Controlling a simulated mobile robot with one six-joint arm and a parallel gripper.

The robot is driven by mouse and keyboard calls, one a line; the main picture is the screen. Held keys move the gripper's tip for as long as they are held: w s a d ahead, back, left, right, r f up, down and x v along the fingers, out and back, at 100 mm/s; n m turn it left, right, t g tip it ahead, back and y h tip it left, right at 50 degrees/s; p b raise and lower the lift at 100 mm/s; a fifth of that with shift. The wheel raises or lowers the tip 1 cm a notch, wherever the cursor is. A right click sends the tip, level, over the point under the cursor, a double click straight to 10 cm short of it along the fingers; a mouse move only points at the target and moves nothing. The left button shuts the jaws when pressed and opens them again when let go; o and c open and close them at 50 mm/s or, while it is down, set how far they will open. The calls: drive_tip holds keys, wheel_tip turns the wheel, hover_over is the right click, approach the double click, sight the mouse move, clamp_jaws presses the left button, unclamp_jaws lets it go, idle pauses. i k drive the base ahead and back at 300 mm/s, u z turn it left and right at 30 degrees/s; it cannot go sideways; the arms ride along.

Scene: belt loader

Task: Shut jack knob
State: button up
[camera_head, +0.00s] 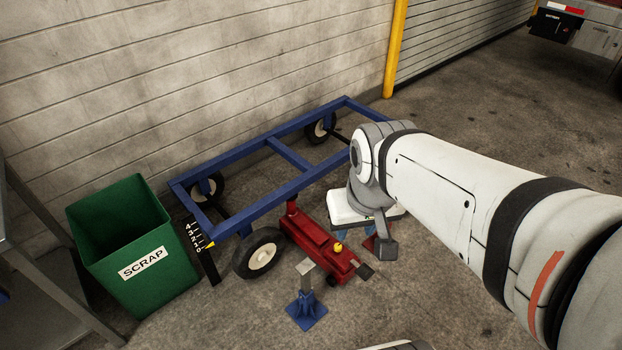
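A red floor jack (312,240) stands on the floor under the near right side of a blue wheeled frame (250,151). A small yellow knob (338,247) shows on top of the jack's near end. Whether the knob is open or shut cannot be made out. My gripper (380,245) hangs below my wrist, to the right of the knob and apart from it in the picture. Only part of the gripper shows, and its finger opening cannot be made out. My wrist hides part of the frame's right end.
A blue stand (306,309) is on the floor just in front of the jack. A black scale (203,255) with white numbers stands at the frame's left end. A green SCRAP bin (160,275) is at left. A yellow post (395,48) stands behind.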

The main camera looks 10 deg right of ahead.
sight(337, 247)
drive_tip(key=z, duration=0.15)
drive_tip(key=i, duration=0.9)
drive_tip(key=u, duration=0.05)
